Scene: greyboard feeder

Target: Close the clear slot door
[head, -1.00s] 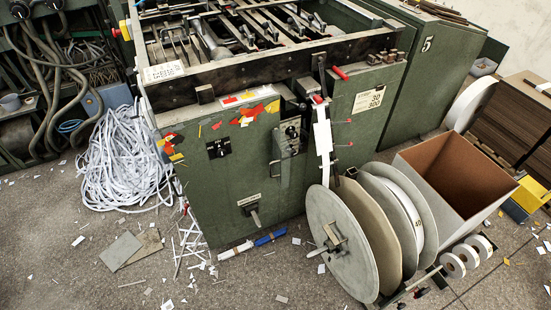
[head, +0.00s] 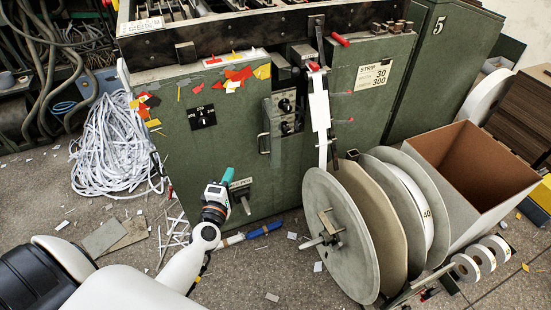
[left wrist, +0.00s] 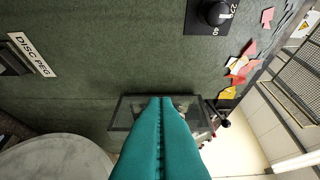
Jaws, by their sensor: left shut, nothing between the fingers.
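The clear slot door is a see-through panel (head: 280,148) with a thin handle at its left side, on the front of the green machine below two black knobs. In the left wrist view a dark-edged clear panel (left wrist: 127,112) lies behind my fingers, which hide its middle. I cannot tell how far it stands open. My left gripper (head: 227,176) has teal fingers held together, empty, in front of the machine, left of and below the door. Its fingertips (left wrist: 167,101) overlap the panel in the wrist view; contact cannot be told. My right gripper is out of view.
A large reel (head: 335,240) stands right of the door, close to the machine front. A peg handle under a label (head: 241,184) juts out near my left gripper. A rotary switch (head: 203,117) is to the left. An open bin (head: 450,200) stands at the right.

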